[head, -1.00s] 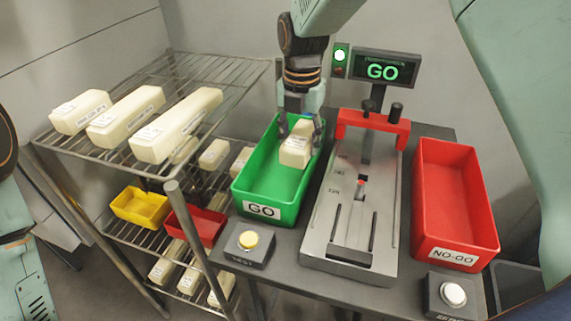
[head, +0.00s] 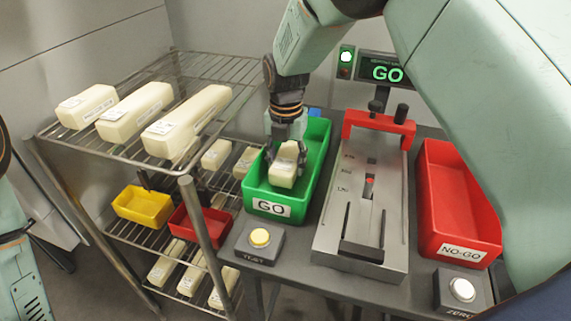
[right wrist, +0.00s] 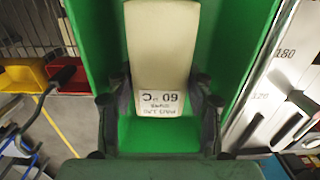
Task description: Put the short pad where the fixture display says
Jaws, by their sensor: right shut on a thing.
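The short pad (head: 284,172), a cream block with a printed label, is in my right gripper (head: 286,150), inside the green GO bin (head: 322,160) near its front end. In the right wrist view the pad (right wrist: 160,45) lies between the two dark fingers of the gripper (right wrist: 160,103), with green bin walls on both sides. I cannot tell whether the pad touches the bin floor. My left gripper is not in view.
The grey fixture (head: 335,215) with a red bridge stands right of the green bin, then the red NO-GO bin (head: 458,230), empty. TEST (head: 260,238) and ZERO (head: 462,289) buttons are in front. A wire rack (head: 150,70) with cream pads stands left.

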